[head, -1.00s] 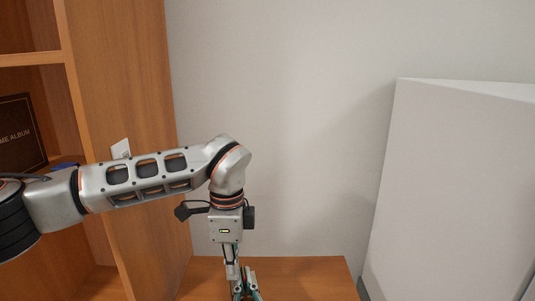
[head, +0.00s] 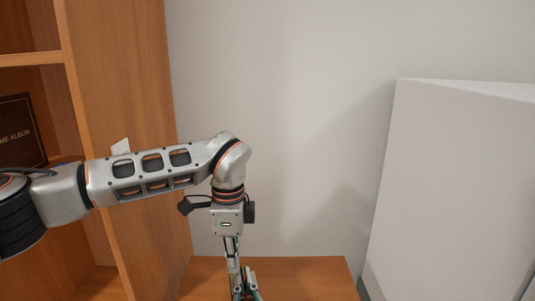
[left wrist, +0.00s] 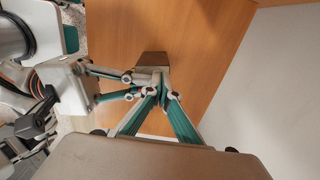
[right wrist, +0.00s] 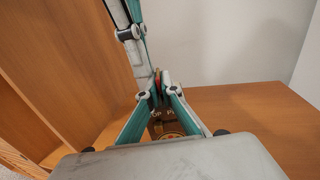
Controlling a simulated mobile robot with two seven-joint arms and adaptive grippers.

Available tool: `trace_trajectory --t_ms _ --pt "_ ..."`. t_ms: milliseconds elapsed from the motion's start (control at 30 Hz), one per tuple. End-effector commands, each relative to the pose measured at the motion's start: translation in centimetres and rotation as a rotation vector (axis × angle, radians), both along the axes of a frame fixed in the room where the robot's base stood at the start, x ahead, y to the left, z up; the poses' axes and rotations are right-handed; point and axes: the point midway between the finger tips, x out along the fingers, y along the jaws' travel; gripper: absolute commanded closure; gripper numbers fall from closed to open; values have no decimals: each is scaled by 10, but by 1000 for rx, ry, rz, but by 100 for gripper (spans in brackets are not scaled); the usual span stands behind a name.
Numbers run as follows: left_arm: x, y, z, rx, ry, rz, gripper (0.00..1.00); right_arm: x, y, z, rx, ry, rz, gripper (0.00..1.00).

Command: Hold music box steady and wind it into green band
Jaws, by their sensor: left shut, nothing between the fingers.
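The music box is a small brown block (left wrist: 152,59) on the wooden top in the left wrist view. In the right wrist view its dark face with gold lettering and a round mark (right wrist: 168,127) shows between my fingers. My left gripper (left wrist: 161,74) is shut and empty, its tips close to the box; in the head view it points down (head: 242,290). My right gripper (right wrist: 160,84) also reaches the box, its fingertips close together beside the left gripper's. A small red spot shows by these tips; whether they grip anything is unclear. The box is hidden in the head view.
A wooden shelf unit (head: 125,90) with a dark album (head: 20,130) stands on the left. A white slanted panel (head: 450,190) stands on the right. The wooden top (head: 310,275) is bare to the right of my left gripper, with the wall behind.

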Motion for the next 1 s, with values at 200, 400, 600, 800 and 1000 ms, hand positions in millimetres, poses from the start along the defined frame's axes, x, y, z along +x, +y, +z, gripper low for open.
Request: trace_trajectory --t_ms 200,400,600,800,1000 --pt "0 0 0 0 1 -1 100 0 0 0 0 -1 0 100" --pt "0 0 0 0 1 -1 100 0 0 0 0 -1 0 100" --pt "2 5 0 0 1 1 100 0 0 0 0 -1 0 100" --pt "4 7 5 0 0 0 100 0 0 0 0 -1 0 100" --pt "4 7 27 0 -2 0 100 0 0 0 0 0 0 100"
